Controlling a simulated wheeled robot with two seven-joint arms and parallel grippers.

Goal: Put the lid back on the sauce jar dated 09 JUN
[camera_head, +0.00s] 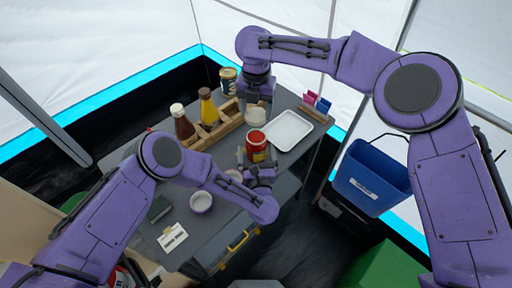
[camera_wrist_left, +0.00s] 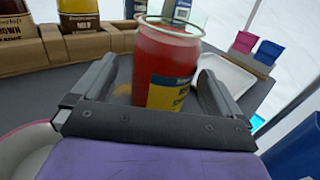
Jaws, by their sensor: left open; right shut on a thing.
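A glass jar of red sauce (camera_head: 256,147) with a blue and yellow label stands on the dark table; no lid shows on its rim. In the left wrist view the jar (camera_wrist_left: 165,62) stands upright between the spread fingers of my left gripper (camera_wrist_left: 158,95), which is open around it. My left gripper (camera_head: 259,166) is at the jar's near side in the head view. My right gripper (camera_head: 257,92) is shut behind the jar, on what looks like a pale round thing (camera_head: 255,116) just under it. No date is readable, and I cannot make out a separate lid.
A wooden rack (camera_head: 218,127) holds a brown bottle (camera_head: 182,125) and a mustard-coloured bottle (camera_head: 208,108). A white tray (camera_head: 288,131) lies right of the jar. A pale bowl (camera_head: 201,202) and a card (camera_head: 172,238) lie nearer. A blue bin (camera_head: 372,178) stands beyond the table's right edge.

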